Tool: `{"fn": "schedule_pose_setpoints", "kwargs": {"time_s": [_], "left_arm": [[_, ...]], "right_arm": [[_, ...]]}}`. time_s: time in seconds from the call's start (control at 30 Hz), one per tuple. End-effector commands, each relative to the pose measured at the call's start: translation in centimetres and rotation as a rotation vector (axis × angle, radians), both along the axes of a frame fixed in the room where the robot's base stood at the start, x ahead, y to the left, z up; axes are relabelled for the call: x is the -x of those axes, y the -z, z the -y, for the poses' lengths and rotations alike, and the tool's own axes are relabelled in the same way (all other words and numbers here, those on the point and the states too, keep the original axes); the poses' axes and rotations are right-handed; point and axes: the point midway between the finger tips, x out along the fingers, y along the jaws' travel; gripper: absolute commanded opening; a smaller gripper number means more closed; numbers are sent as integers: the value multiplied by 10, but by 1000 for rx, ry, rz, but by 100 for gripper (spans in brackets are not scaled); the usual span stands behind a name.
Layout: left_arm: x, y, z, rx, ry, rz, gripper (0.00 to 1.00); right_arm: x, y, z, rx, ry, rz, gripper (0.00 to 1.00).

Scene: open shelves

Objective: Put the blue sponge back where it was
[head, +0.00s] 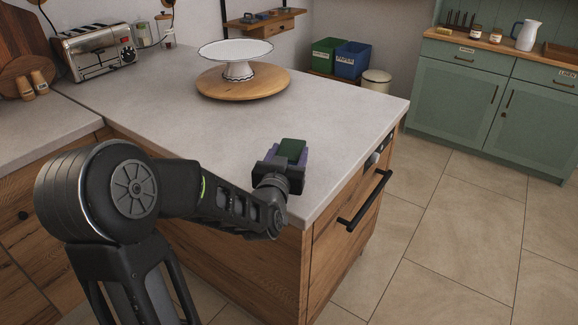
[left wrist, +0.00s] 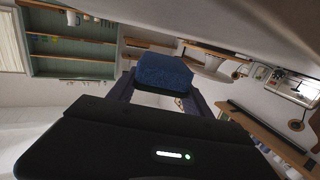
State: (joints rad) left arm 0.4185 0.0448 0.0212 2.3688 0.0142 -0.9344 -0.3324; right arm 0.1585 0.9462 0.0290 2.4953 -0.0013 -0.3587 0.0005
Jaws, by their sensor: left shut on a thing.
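The blue sponge (left wrist: 163,72) is between the two fingers of my left gripper (left wrist: 160,88) in the left wrist view, its blue face showing. In the head view the sponge (head: 291,150) shows a dark green face, and my left gripper (head: 286,160) is shut on it. The gripper and sponge appear over the near right part of the grey countertop (head: 345,115). The gap between them and the countertop is hard to judge. My right gripper is in neither view.
A white cake stand (head: 236,52) stands on a round wooden board (head: 243,82). A toaster (head: 97,50) is at the back left. The counter's front right is clear.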

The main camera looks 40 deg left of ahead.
Motion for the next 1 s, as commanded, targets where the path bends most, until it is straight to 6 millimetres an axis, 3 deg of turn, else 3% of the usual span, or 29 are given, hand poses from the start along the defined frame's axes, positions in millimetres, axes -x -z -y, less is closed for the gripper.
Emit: {"fn": "schedule_pose_setpoints", "kwargs": {"time_s": [0.13,0.33,0.8,0.83,1.0], "left_arm": [[0,8,0,0,1,-3,26],[0,35,0,2,1,-5,26],[0,42,0,0,1,1,26],[0,40,0,0,1,1,60],[0,40,0,0,1,0,73]], "right_arm": [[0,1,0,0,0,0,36],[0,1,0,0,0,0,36],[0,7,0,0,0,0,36],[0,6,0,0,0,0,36],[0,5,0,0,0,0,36]]}}
